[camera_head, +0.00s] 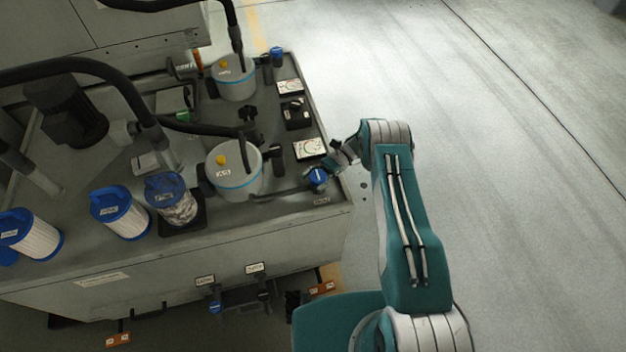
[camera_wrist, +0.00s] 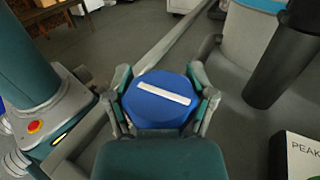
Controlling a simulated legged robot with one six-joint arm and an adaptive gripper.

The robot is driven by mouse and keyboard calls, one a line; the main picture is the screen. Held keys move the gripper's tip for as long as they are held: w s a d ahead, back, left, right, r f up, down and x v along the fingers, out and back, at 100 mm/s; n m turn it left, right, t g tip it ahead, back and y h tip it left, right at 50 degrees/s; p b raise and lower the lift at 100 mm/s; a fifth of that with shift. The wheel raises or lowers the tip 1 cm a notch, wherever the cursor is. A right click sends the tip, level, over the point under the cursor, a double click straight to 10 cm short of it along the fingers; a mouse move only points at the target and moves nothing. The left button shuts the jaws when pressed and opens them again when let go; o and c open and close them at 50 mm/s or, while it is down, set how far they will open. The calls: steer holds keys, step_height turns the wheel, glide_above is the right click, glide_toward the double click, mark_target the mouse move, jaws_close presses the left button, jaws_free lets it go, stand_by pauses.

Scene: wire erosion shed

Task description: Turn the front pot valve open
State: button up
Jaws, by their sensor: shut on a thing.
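The front pot valve has a round blue knob (camera_head: 318,178) with a white bar across its top. It sits at the near right corner of the machine top, beside the front pot (camera_head: 233,172), a pale cylinder with a blue band. In the wrist view the blue knob (camera_wrist: 160,112) fills the middle, its white bar tilted slightly down to the right. My gripper (camera_wrist: 163,92) is shut on the knob, fingers on both sides of it. In the head view my gripper (camera_head: 322,172) reaches it from the right; its fingertips are hard to make out.
A second pot (camera_head: 234,80) and another blue knob (camera_head: 277,55) stand farther back. A dial plate (camera_head: 310,147) lies close behind the gripper. Black hoses (camera_head: 130,95) cross above. The floor (camera_head: 480,170) at right is clear.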

mark_target(313, 178)
steer(key=shift+w, duration=0.1)
steer(key=o, duration=0.9)
steer(key=shift+o, duration=0.2)
steer(key=shift+r, duration=0.1)
step_height(313, 178, up, 10)
steer(key=shift+f, duration=0.15)
